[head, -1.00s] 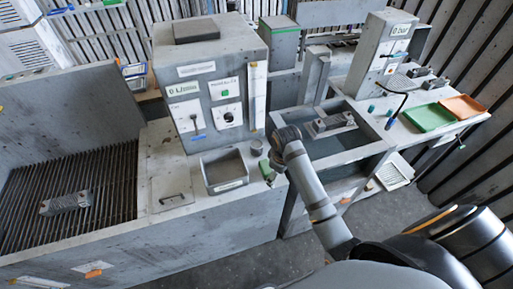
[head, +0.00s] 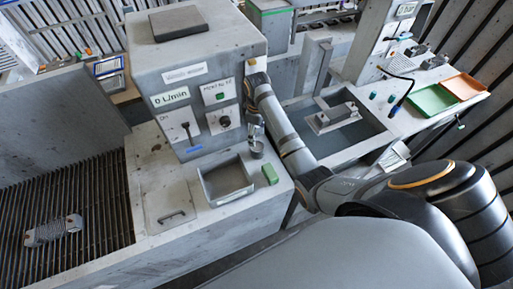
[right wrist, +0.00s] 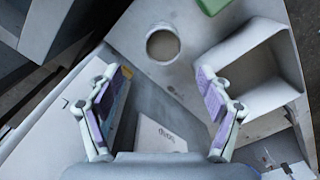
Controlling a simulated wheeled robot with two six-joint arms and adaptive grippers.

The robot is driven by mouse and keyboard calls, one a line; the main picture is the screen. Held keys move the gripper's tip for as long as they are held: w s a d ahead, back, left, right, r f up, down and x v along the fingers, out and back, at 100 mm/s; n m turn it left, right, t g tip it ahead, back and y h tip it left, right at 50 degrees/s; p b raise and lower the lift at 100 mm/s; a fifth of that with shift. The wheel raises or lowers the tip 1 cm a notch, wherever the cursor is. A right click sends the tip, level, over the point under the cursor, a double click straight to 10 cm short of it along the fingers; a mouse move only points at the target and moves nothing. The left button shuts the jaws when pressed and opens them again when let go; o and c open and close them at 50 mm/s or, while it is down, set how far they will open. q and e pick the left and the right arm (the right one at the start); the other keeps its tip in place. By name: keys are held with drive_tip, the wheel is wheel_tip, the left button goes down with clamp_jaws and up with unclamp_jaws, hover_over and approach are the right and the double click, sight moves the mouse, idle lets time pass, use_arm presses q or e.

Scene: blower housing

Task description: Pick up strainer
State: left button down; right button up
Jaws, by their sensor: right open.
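A small round grey cup (head: 257,150), which looks like the strainer, stands on the counter beside a square grey tray. In the right wrist view the cup (right wrist: 162,45) shows from above as a round opening with a pale rim. My right gripper (head: 254,132) is just above and behind the cup in the head view. In the right wrist view the gripper (right wrist: 158,78) is open, with its two fingers wide apart and nothing between them. The cup lies ahead of the fingertips. My left gripper is not in view.
The square tray (head: 226,181) and a green block (head: 270,174) flank the cup closely. The control box (head: 196,90) rises behind. A sink holding a grey block (head: 332,118) is to the right. A finned part (head: 53,231) lies on the grate (head: 75,190) at left.

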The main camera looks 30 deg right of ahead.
sight(257, 146)
wheel_tip(257, 146, down, 3)
drive_tip(key=shift+w, duration=0.15)
drive_tip(key=shift+f, duration=0.4)
drive_tip(key=shift+f+p, duration=0.15)
drive_tip(key=shift+p, duration=0.35)
drive_tip(key=f+p, duration=0.1)
drive_tip(key=f, duration=0.1)
drive_tip(key=s+f, duration=0.1)
drive_tip(key=f, duration=0.1)
drive_tip(key=shift+p, duration=0.4)
drive_tip(key=shift+f, duration=0.45)
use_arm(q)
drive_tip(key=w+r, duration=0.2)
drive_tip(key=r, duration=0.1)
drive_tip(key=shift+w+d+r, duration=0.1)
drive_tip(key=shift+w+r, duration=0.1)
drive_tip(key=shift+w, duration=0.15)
use_arm(e)
drive_tip(key=shift+w, duration=0.1)
drive_tip(key=c, duration=1.3)
